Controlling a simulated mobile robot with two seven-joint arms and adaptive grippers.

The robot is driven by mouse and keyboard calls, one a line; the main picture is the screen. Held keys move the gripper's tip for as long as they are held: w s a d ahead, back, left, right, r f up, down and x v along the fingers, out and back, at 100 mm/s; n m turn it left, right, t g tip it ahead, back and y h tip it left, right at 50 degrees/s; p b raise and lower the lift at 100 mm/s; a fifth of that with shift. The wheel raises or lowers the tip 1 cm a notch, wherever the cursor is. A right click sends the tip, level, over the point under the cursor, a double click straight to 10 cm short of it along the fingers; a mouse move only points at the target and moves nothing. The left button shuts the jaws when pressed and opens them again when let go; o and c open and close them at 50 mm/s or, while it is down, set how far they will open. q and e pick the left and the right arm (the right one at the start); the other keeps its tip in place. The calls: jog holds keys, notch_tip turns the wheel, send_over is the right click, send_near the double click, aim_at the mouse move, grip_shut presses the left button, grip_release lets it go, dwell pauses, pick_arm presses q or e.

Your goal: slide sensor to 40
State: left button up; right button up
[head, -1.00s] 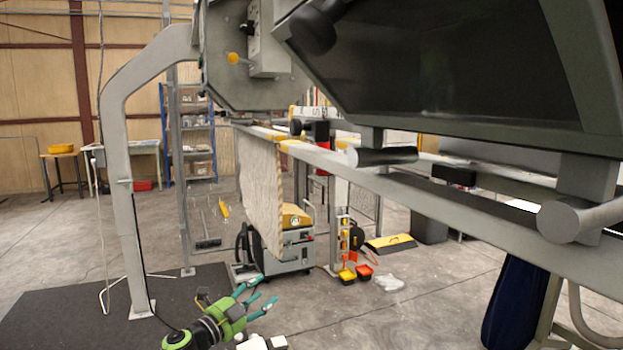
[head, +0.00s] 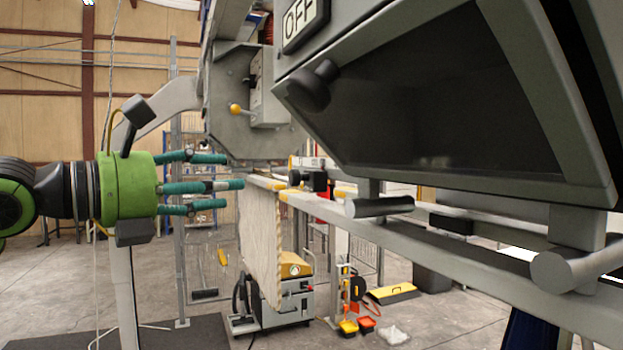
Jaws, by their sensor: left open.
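A small black block that looks like the sensor (head: 314,181) sits on the long grey rail (head: 430,243), close to the rail's yellow-marked far end. Scale numbers cannot be read from here. My left gripper (head: 231,182), green with teal fingers, is raised at the left. Its fingers are spread and empty and point right towards the rail's far end. In the picture a gap separates the fingertips from the black block. My right gripper is not in view.
A pale hanging panel (head: 262,228) is below the rail's far end. A grey housing with a dark window (head: 440,105) overhangs the rail at right. A yellow-topped machine (head: 288,295) stands on the floor behind.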

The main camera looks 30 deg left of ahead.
aim_at(291, 178)
pick_arm(q)
jog(key=p+x, duration=0.8)
jog(key=x, duration=0.1)
jog(key=shift+d+r, duration=0.2)
jog(key=shift+r, duration=0.05)
jog(key=shift+p+x, duration=0.55)
jog(key=shift+x, duration=0.35)
jog(key=shift+p+x, duration=0.55)
jog(key=shift+x, duration=0.55)
jog(key=shift+f, duration=0.2)
jog(key=shift+a, duration=0.15)
jog(key=c, duration=1.1)
jog(key=shift+o, duration=0.2)
